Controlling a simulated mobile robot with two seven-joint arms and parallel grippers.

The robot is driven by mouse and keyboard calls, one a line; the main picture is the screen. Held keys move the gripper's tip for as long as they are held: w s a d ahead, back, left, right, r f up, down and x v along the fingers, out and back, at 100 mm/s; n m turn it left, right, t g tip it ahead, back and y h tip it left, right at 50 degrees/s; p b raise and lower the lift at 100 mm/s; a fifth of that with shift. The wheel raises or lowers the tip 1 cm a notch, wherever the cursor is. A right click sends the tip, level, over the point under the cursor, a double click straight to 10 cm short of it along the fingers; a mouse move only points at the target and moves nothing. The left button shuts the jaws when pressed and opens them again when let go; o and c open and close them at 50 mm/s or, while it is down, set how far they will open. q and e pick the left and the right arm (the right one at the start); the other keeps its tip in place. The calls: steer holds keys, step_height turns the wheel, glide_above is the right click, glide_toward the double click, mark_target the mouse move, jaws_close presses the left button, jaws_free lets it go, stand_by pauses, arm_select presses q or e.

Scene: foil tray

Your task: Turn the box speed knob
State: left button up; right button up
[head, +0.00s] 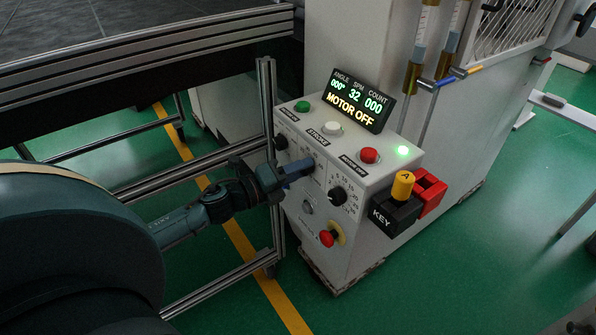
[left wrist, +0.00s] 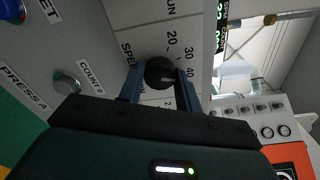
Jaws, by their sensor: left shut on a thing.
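The control box (head: 315,190) stands against the white machine, with buttons on its sloped top and knobs on its front panel. My left gripper (head: 303,168) reaches the front panel from the left. In the left wrist view its two fingers (left wrist: 160,84) are shut on a black round knob (left wrist: 160,70), one on each side. The scale around the knob shows 20, 30 and 40, with a partly covered word starting "SPE". In the head view the gripper hides this knob. The display (head: 358,100) reads SPM 32, angle 000, count 000 and MOTOR OFF. My right gripper is not in view.
Another black knob (head: 338,194) with a number scale is right of my gripper, and a red knob (head: 327,238) is below. A yellow-topped key (head: 402,185) and red block stick out at the right. An aluminium frame post (head: 267,110) stands close left of the box.

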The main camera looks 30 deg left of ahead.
arm_select(q)
steer(key=shift+m, duration=0.5)
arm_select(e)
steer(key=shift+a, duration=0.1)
arm_select(q)
steer(key=o, duration=1)
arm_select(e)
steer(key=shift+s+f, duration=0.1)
arm_select(q)
steer(key=b+v, duration=0.1)
steer(key=v, duration=1.2)
steer(key=shift+b, duration=0.35)
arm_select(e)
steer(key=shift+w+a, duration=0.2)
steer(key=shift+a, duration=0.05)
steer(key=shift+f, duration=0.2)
